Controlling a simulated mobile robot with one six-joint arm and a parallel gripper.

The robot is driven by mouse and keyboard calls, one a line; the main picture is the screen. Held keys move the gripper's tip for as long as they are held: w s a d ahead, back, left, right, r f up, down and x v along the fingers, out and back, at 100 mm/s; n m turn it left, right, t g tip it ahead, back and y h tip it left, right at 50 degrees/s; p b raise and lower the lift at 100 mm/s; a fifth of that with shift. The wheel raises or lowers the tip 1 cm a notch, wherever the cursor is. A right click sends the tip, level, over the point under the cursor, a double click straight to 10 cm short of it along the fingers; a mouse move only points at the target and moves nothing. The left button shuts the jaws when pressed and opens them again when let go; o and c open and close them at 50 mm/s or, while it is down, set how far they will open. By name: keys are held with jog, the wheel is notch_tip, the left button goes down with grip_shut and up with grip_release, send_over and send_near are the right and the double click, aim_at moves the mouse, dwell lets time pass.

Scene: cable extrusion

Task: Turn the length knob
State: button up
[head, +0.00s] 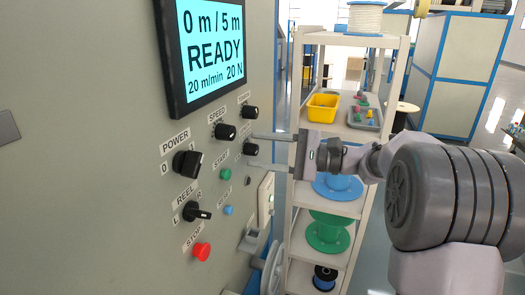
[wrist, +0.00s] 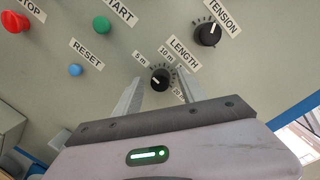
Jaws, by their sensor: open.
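The length knob (wrist: 160,79) is a small black knob on the grey panel, with a dial marked 5 m, 10 m and a partly hidden third figure. Its pale mark seems to lie on the 5 m side. In the head view the length knob (head: 250,149) is below the tension knob. My gripper (head: 257,149) is open and faces the panel, with one finger above and one below the knob. In the wrist view my gripper (wrist: 158,76) has a finger on each side of the knob, with gaps visible. Contact cannot be told.
The tension knob (wrist: 208,34) is close by. The speed knob (head: 225,131), green start button (head: 225,174) and blue reset button (head: 228,210) are also near. The screen (head: 205,45) reads 0 m / 5 m READY. A shelf (head: 297,200) with spools stands behind my gripper.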

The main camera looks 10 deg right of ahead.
jog(key=shift+d, duration=0.1)
jog(key=p+v, duration=0.3)
jog(key=v, duration=1.4)
jog(key=shift+d+f, duration=0.1)
